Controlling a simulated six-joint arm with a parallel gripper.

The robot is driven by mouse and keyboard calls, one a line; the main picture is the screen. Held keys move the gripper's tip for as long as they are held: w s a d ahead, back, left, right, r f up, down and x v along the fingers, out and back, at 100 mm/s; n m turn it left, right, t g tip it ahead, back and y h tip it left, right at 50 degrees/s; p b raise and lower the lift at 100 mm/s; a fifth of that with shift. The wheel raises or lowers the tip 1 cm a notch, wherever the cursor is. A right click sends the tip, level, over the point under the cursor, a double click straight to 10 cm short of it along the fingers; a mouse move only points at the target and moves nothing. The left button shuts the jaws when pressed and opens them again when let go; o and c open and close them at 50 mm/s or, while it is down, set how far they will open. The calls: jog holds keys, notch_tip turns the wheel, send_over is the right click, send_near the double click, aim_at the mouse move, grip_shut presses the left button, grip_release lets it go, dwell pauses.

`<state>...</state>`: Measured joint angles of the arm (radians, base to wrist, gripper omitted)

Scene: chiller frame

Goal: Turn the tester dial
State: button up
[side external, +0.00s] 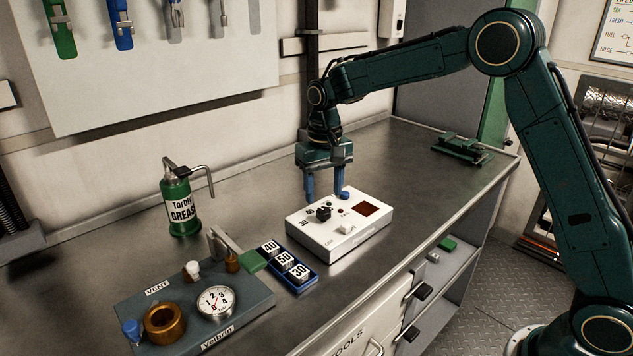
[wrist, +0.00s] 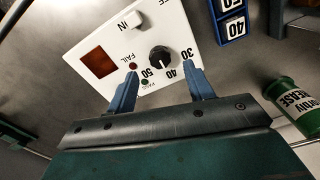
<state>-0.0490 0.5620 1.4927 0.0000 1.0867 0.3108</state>
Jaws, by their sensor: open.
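The tester (side external: 340,231) is a white box lying on the metal bench, also seen in the wrist view (wrist: 100,32). Its black dial (side external: 323,213) stands on the top face among the numbers 30, 40 and 50; it shows in the wrist view (wrist: 160,59) too. My gripper (side external: 325,196) has two blue fingers and is open and empty above the back part of the tester. In the wrist view my gripper's fingertips (wrist: 163,72) lie on either side of the dial, apart from it. I cannot tell their exact height over the dial.
A blue tray (side external: 286,284) with number blocks lies left of the tester. A grey vent block (side external: 262,297) with a gauge (side external: 215,302) stands front left. A green grease can (side external: 181,205) stands behind it.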

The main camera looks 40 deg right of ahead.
aim_at(323, 210)
notch_tip(323, 210, up, 9)
jog(key=shift+r, duration=0.15)
jog(key=shift+s+r, duration=0.1)
dwell(0.5)
jog(key=s+d+r+n+t, duration=0.15)
jog(key=s+r, duration=0.25)
jog(key=s, duration=0.5)
jog(key=s+r+t, duration=0.2)
jog(key=s+r, duration=0.1)
jog(key=s, duration=0.6)
jog(key=s+f+t, duration=0.1)
jog(key=s+f, duration=0.1)
jog(key=s, duration=0.5)
jog(key=s+d+f+n+t, duration=0.1)
jog(key=s+f, duration=0.2)
jog(key=s, duration=0.5)
jog(key=shift+f, duration=0.25)
